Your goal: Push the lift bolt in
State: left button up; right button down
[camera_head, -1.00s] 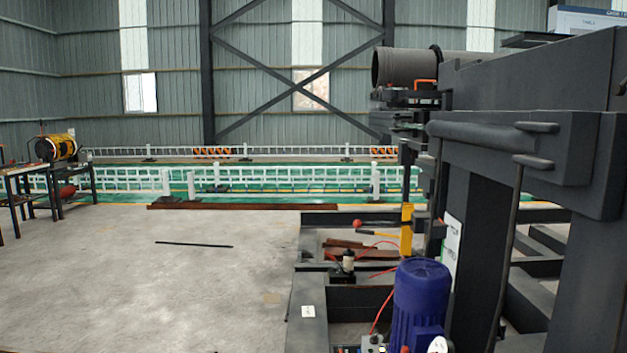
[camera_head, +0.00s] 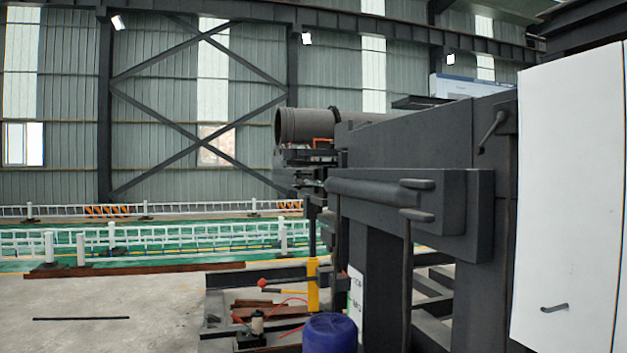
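A large dark grey machine frame (camera_head: 405,135) fills the right half of the view. A horizontal round bar (camera_head: 370,190) with two short handle-like pegs (camera_head: 417,215) lies along its side. I cannot tell for sure whether this bar is the lift bolt, or how far in it sits. A smaller dark lever (camera_head: 492,130) is on the upper right of the frame. Neither of my grippers is in view.
A white panel (camera_head: 570,200) stands close at the right. A grey pipe (camera_head: 305,126) rests on the machine, above a yellow post (camera_head: 312,285). Open concrete floor (camera_head: 120,310) lies left, before white railings (camera_head: 150,235).

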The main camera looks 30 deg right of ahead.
aim_at(263, 283)
jog(key=u, duration=0.35)
jog(key=i+j, duration=0.1)
jog(key=j, duration=0.25)
jog(key=i+j+u, duration=0.1)
jog(key=j, duration=0.2)
jog(key=i+j, duration=0.1)
jog(key=j, duration=0.25)
jog(key=i+j, duration=0.1)
jog(key=j, duration=0.2)
jog(key=i+j, duration=0.4)
jog(key=i, duration=0.15)
jog(key=i+j, duration=0.45)
jog(key=i+z, duration=0.45)
jog(key=i, duration=0.25)
jog(key=i+j+z, duration=0.15)
jog(key=i+z, duration=0.25)
jog(key=i, duration=0.3)
jog(key=i+z, duration=0.25)
jog(key=i, duration=0.3)
jog(key=i+j+z, duration=0.3)
jog(key=i, duration=0.2)
jog(key=i+j+z, duration=0.25)
jog(key=i, duration=0.25)
jog(key=i+j+z, duration=0.3)
jog(key=i, duration=0.2)
